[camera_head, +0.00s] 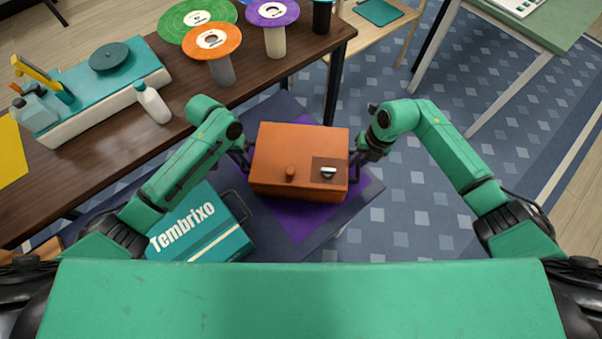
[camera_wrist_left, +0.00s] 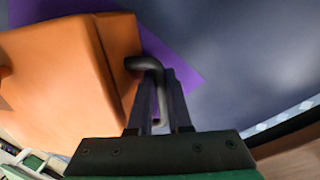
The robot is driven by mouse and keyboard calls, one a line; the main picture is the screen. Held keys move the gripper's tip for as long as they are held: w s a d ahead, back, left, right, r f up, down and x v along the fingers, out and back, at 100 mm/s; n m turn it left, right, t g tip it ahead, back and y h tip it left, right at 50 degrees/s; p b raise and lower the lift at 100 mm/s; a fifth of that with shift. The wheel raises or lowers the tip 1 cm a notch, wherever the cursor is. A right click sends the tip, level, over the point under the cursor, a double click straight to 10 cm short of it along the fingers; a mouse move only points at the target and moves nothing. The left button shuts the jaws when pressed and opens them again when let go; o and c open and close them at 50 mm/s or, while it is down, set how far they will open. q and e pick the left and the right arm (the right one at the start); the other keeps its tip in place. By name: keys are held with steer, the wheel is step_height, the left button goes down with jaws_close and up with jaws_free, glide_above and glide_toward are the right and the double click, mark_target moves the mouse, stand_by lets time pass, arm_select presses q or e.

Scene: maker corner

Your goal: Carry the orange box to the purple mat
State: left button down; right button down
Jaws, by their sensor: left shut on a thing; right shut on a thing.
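The orange box (camera_head: 300,150) is in the middle of the head view, between my two grippers. A knob and a light-coloured part on a brown patch show on it. My left gripper (camera_head: 246,160) is shut on the box's dark handle at its left side; the handle (camera_wrist_left: 146,64) shows between the fingers in the left wrist view. My right gripper (camera_head: 357,158) is shut at the box's right side, where the handle is mostly hidden. The purple mat (camera_head: 305,222) shows below and around the box. Whether the box touches the mat, I cannot tell.
A teal Tembrixo case (camera_head: 205,228) stands left of the mat on the same dark surface (camera_head: 290,248). A brown table (camera_head: 112,140) at the left holds a teal-topped unit, a white bottle and several disc-topped stands. Patterned carpet (camera_head: 400,225) is clear at the right.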

arm_select(q)
steer(key=c, duration=0.9)
jaws_free()
steer(key=shift+a+p, duration=0.1)
steer(key=shift+p, duration=0.2)
arm_select(e)
steer(key=c, duration=0.9)
jaws_free()
steer(key=shift+d, duration=0.1)
arm_select(q)
steer(key=shift+o, duration=0.3)
arm_select(e)
steer(key=shift+o, duration=0.3)
arm_select(q)
steer(key=shift+r, duration=0.1)
arm_select(e)
steer(key=shift+r, duration=0.35)
arm_select(q)
step_height(320, 180, up, 8)
steer(key=a, duration=0.1)
steer(key=shift+a+f, duration=0.2)
arm_select(e)
step_height(320, 180, up, 11)
steer(key=d, duration=0.2)
steer(key=shift+s, duration=0.1)
